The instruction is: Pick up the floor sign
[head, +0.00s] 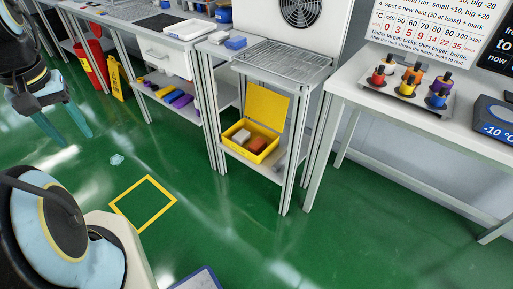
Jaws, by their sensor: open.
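The yellow floor sign (115,78) stands upright on the green floor at the upper left of the head view, beside a red bin and near the leg of a workbench. Small dark markings on its face are too small to read. My gripper (76,140) is at the left, with its two teal fingers pointing down and spread apart. Nothing is between them. In the picture it is to the left of the sign and lower, apart from it.
The red bin (97,62) stands just left of the sign. A workbench with a lower shelf (150,91) is to its right. A small pale patch (117,159) and a yellow square outline (164,211) are on the floor. The middle floor is otherwise clear.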

